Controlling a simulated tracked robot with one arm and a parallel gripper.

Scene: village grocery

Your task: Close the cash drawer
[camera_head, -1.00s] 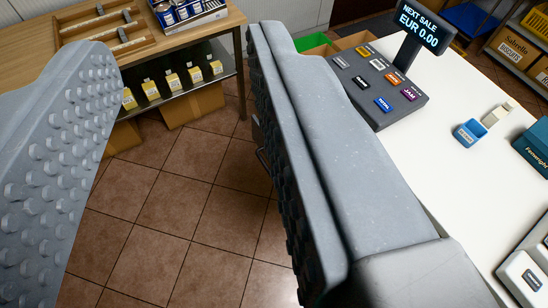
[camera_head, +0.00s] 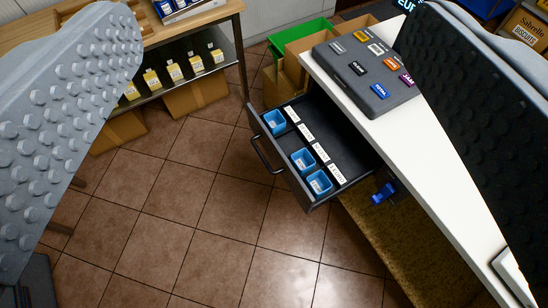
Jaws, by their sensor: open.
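The cash drawer (camera_head: 349,182) stands pulled out from under the white counter (camera_head: 440,170), left of it and below its top. It is dark, with a black bar handle (camera_head: 264,156) on its front, blue cups and white labels inside. My gripper (camera_head: 270,130) is open and empty. Its two studded fingers frame the view, one at the left edge and one at the right, the right one covering part of the counter. The drawer shows between the fingers, farther away; neither finger appears to touch it.
The cash register keypad (camera_head: 366,72) sits on the counter above the drawer. A wooden shelf unit (camera_head: 180,35) with several yellow-labelled bottles stands at the back left. Cardboard boxes (camera_head: 288,77) and a green box (camera_head: 300,36) stand behind the drawer. The tiled floor (camera_head: 190,215) before the drawer is clear.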

